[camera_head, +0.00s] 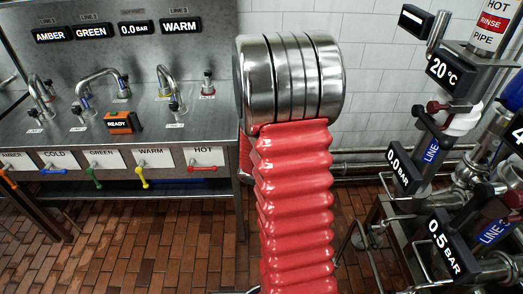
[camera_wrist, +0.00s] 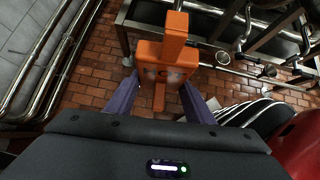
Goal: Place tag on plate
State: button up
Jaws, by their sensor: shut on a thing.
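In the wrist view, my gripper (camera_wrist: 161,84) is shut on an orange tag (camera_wrist: 163,52). The tag has a broad block with faint lettering, a narrower part extending above it and a thin strip below. It sits between my two purple-grey fingers, with brick floor behind it. In the head view, my red ribbed arm with its metal joint fills the middle, and neither my gripper nor the held tag shows. I cannot make out which surface is the plate in either view.
A steel bench (camera_head: 130,120) with taps stands at the left, with an orange READY box (camera_head: 122,122) on it and coloured handles along its front. Pipes with a 20 °C display (camera_head: 449,72) and a 0.5 BAR display (camera_head: 447,247) crowd the right. Brick floor (camera_head: 110,245) is open at lower left.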

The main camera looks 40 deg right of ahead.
jog(key=w+a+r+n+t, duration=0.2)
jog(key=w+a+n+t, duration=0.15)
jog(key=w, duration=0.45)
jog(key=w+a+r+n+t+h, duration=0.1)
jog(key=w+a+n+t, duration=0.1)
jog(key=w+a+n, duration=0.4)
jog(key=w+a+r+n+t, duration=0.2)
jog(key=w+a+t, duration=0.15)
jog(key=w, duration=0.55)
jog(key=w+a+r+n+t+y, duration=0.2)
jog(key=w+a+n, duration=0.3)
jog(key=a, duration=0.6)
jog(key=w+a+r+n+t+y, duration=0.3)
jog(key=w+a+r+n, duration=0.1)
jog(key=a, duration=0.6)
jog(key=shift+w+a+r+n+y, duration=0.15)
jog(key=shift+w+a+n+y, duration=0.2)
jog(key=shift+w+n, duration=0.3)
jog(key=shift+s, duration=0.15)
